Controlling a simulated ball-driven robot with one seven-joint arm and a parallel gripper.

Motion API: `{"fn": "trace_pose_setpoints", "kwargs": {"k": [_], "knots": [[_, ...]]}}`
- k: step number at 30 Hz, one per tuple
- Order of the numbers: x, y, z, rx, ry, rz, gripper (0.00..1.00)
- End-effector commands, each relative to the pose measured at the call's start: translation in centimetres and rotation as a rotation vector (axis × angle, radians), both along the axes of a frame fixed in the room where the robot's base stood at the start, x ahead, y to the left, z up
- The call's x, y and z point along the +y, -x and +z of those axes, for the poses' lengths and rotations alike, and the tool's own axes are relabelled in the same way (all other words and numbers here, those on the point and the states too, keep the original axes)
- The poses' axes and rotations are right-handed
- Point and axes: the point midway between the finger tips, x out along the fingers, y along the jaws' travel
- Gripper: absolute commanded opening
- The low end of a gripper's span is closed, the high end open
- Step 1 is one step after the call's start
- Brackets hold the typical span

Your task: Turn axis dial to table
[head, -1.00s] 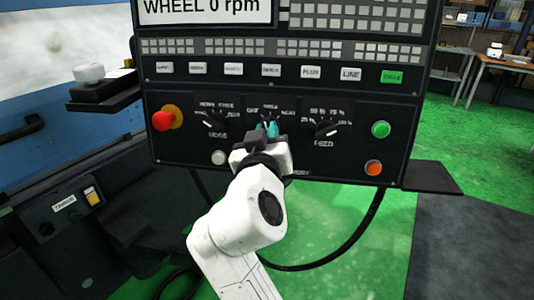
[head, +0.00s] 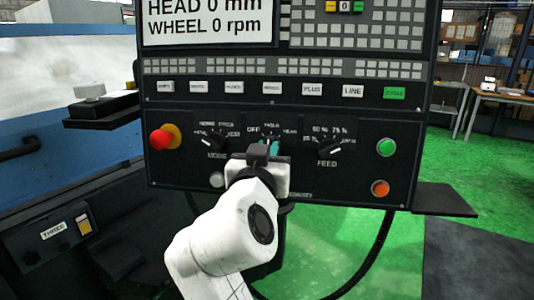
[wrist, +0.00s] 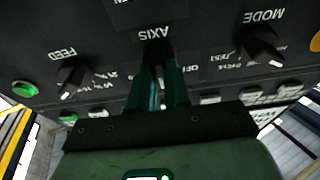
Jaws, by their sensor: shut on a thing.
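The axis dial (wrist: 156,52) is a dark knob on the black control panel (head: 165,108), under the upside-down AXIS label in the wrist view. My gripper (wrist: 158,72) has its teal fingers around the dial and is shut on it. In the head view my gripper (head: 267,149) covers most of the dial. Parts of the OFF, TABLE and HEAD marks show around it. The dial's pointer is hidden, so its setting cannot be read.
The mode dial (head: 217,140) is left of my gripper and the feed dial (head: 330,148) is right. A red emergency button (head: 160,139), a green button (head: 386,147) and an orange button (head: 380,188) are near the panel's sides. A cable hangs below.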

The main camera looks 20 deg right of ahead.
Motion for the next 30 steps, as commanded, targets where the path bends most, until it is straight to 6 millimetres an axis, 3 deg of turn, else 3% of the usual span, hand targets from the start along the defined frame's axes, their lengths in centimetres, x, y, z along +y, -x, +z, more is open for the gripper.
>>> {"fn": "trace_pose_setpoints", "kwargs": {"k": [9,20,30], "knots": [[0.0,0.0,-0.1,0.001,0.000,0.001,0.43],[0.6,0.7,-0.1,0.000,0.002,0.003,0.43],[3.9,6.0,-0.5,0.000,0.002,0.004,0.43]]}}
